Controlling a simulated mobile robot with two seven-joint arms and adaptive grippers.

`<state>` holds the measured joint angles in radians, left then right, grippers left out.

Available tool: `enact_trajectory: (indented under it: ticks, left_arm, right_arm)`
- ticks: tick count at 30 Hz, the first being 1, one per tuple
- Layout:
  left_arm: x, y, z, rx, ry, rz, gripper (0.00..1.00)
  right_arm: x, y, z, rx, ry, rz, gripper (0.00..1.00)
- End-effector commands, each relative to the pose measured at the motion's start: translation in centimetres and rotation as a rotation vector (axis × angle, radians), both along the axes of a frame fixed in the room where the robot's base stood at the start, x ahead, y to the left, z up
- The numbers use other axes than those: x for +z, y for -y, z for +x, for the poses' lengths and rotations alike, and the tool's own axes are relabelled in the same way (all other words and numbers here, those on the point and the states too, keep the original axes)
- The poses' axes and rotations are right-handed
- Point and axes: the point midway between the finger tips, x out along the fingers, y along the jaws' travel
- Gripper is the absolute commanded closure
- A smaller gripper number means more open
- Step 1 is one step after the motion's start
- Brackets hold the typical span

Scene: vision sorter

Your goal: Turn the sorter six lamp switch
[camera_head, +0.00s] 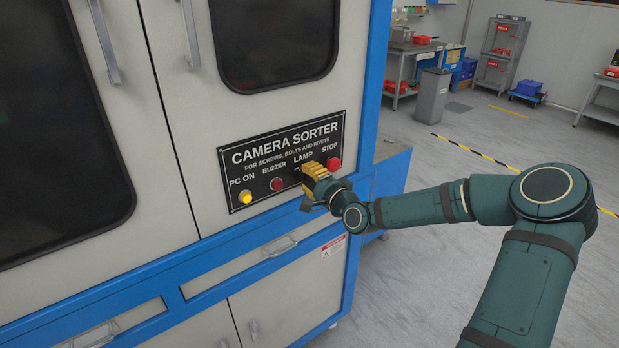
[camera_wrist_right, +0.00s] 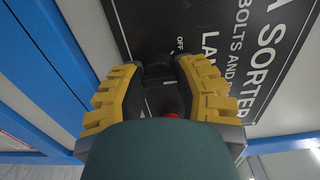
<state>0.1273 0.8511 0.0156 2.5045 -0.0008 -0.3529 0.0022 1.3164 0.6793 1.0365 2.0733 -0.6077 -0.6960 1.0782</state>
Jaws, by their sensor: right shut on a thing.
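The camera sorter's black control panel (camera_head: 286,158) is on the front of the grey and blue cabinet. It carries a yellow PC ON button (camera_head: 245,197), a red BUZZER button (camera_head: 276,184), the LAMP position and a red STOP button (camera_head: 334,163). My right gripper (camera_head: 313,174) is at the LAMP position and hides the switch in the head view. In the right wrist view, its yellow fingers (camera_wrist_right: 163,88) are shut around the dark lamp switch (camera_wrist_right: 157,66), beside the "OFF" mark. The switch's exact angle is hard to tell. My left gripper is not in view.
A drawer handle (camera_head: 279,246) sticks out below the panel, and tall door handles (camera_head: 191,35) stand above it. A grey-blue box (camera_head: 392,180) stands right of the cabinet. Open floor lies to the right, with a bin (camera_head: 432,96) and shelves (camera_head: 502,52) farther back.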

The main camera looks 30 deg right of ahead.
Motion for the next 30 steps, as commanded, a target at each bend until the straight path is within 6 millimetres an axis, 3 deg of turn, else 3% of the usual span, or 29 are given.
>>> enact_trajectory:
  ticks: [11, 30]
  left_arm:
    - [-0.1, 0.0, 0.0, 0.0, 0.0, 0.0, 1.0]
    - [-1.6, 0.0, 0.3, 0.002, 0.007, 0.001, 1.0]
  right_arm:
    - [0.0, 0.0, 0.0, 0.001, 0.008, -0.113, 1.0]
    - [0.0, 0.0, 0.0, 0.0, 0.05, -0.622, 1.0]
